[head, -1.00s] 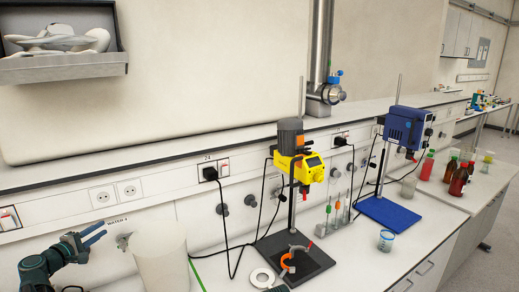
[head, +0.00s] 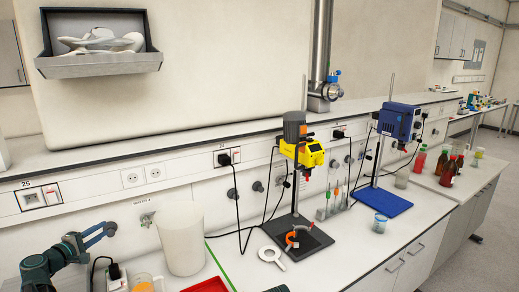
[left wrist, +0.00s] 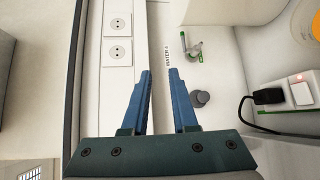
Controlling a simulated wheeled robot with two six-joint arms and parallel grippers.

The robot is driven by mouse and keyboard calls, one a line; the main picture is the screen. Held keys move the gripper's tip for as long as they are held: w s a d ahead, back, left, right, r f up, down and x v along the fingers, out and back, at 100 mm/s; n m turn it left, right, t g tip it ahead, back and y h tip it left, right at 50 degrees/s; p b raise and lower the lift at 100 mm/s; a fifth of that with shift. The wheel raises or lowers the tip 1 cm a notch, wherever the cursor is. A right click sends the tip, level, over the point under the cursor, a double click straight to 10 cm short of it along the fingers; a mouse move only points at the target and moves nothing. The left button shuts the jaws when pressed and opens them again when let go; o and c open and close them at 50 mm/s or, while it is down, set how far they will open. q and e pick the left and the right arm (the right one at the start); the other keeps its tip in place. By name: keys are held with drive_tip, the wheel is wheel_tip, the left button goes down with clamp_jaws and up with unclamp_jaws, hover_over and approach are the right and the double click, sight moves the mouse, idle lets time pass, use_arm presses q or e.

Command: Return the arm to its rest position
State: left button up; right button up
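My left gripper (head: 108,231) is at the lower left in the head view, raised in front of the wall panel and left of the white beaker (head: 181,240). Its arm comes in from the bottom left. In the left wrist view, the two blue fingers (left wrist: 160,75) stand apart with nothing between them, so it is open and empty. Beyond the fingers are the white wall panel, its sockets and a small grey tap (left wrist: 194,50).
An orange-filled jug (head: 147,283) and a red tray (head: 207,285) are at the near bench edge. A yellow stirrer (head: 303,155) and a blue stirrer (head: 397,122) stand to the right. A grey wall bin (head: 100,65) hangs above. Bottles stand at the far right.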

use_arm(q)
drive_tip(key=s+d+f+m+g+h, duration=0.1)
drive_tip(key=s+d+f+m+g, duration=0.2)
drive_tip(key=d, duration=0.7)
drive_tip(key=s+d+f+m+g, duration=0.1)
drive_tip(key=d+f+m+g, duration=0.4)
drive_tip(key=d, duration=0.4)
drive_tip(key=s+d+f+m+g+h, duration=0.1)
drive_tip(key=s+d+f+m+g, duration=0.3)
drive_tip(key=d, duration=0.6)
drive_tip(key=s+d+f+m+g+y, duration=0.2)
drive_tip(key=s+d+f+m+y, duration=0.15)
drive_tip(key=s, duration=0.35)
drive_tip(key=s+d+f+m+g+y, duration=0.1)
drive_tip(key=s+d+f+m+y, duration=0.1)
drive_tip(key=s+d+f+y, duration=0.3)
drive_tip(key=s+d+f+m+g+h+b, duration=0.1)
drive_tip(key=s+d+f+m+b, duration=0.2)
drive_tip(key=s+d+f+b, duration=0.3)
drive_tip(key=d+f+b, duration=0.2)
drive_tip(key=d+b, duration=0.1)
drive_tip(key=b, duration=0.1)
drive_tip(key=shift+s+d, duration=0.15)
drive_tip(key=shift+s, duration=0.15)
use_arm(e)
wheel_tip(320, 180, down, 10)
drive_tip(key=shift+w, duration=0.3)
